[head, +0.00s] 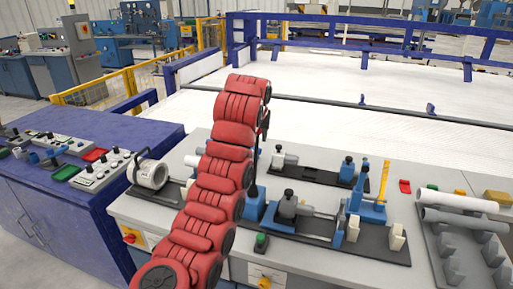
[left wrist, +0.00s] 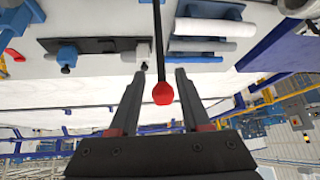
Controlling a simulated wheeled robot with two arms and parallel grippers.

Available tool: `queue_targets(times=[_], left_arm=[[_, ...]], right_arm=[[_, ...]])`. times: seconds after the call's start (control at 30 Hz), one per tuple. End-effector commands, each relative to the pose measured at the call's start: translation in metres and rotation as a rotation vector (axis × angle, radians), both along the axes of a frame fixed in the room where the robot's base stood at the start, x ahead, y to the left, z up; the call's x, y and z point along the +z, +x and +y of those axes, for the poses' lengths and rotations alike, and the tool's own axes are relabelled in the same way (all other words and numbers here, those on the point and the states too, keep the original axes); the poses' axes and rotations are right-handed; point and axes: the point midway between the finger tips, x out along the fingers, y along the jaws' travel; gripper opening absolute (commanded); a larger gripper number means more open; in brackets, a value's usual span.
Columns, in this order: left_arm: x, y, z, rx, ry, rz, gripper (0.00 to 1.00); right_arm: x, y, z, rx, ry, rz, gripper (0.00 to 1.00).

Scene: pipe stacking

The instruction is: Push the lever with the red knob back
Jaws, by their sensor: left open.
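The lever is a thin black rod (left wrist: 158,40) with a round red knob (left wrist: 163,94) at its end in the left wrist view. In the head view part of a dark upright rod (head: 256,160) shows just right of my red arm; the knob cannot be made out there. My left gripper (left wrist: 160,74) is open, with one finger on each side of the rod and knob in the picture. I see gaps between knob and fingers; the depth between them is hard to tell. In the head view my arm hides most of the gripper. My right gripper is not in view.
The grey workbench carries black-based clamp fixtures (head: 310,174), a blue fixture with a yellow handle (head: 384,180), and a grey pipe rack (head: 452,268) with pipes at the right. A blue control cabinet (head: 70,195) stands left. A large white surface (head: 370,85) lies behind.

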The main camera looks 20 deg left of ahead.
Motion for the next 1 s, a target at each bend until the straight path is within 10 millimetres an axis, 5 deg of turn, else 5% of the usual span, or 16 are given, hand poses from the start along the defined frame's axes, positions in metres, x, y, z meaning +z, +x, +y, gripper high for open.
queue_targets(times=[0.2,0.6,1.0], left_arm=[[0.032,-0.018,-0.002,0.000,-0.007,-0.008,0.47],[0.060,-0.040,-0.009,0.000,0.003,-0.003,0.47],[0.069,-0.047,-0.011,0.000,0.000,0.002,0.47]], right_arm=[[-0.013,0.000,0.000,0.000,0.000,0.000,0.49],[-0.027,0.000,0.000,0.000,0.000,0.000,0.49],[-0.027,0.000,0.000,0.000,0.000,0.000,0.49]])
